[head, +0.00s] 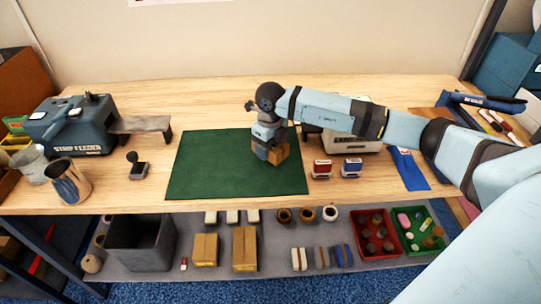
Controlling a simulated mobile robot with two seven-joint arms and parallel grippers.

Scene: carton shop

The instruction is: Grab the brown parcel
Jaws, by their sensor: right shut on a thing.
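The brown parcel (283,153) is a small box at the right part of the green mat (210,168). My right gripper (267,151) comes down over it from above and is shut on it. The fingers and wrist hide much of the parcel's top and left side. I cannot tell whether the parcel touches the mat or is slightly above it. My left gripper is not in view.
Two stamps, red (322,169) and blue (351,168), stand right of the mat. The strip feeder (72,124), a metal cup (68,182) and a black hand stamp (137,167) are left. Larger brown boxes (205,249) lie on the lower shelf. The mat's left half is clear.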

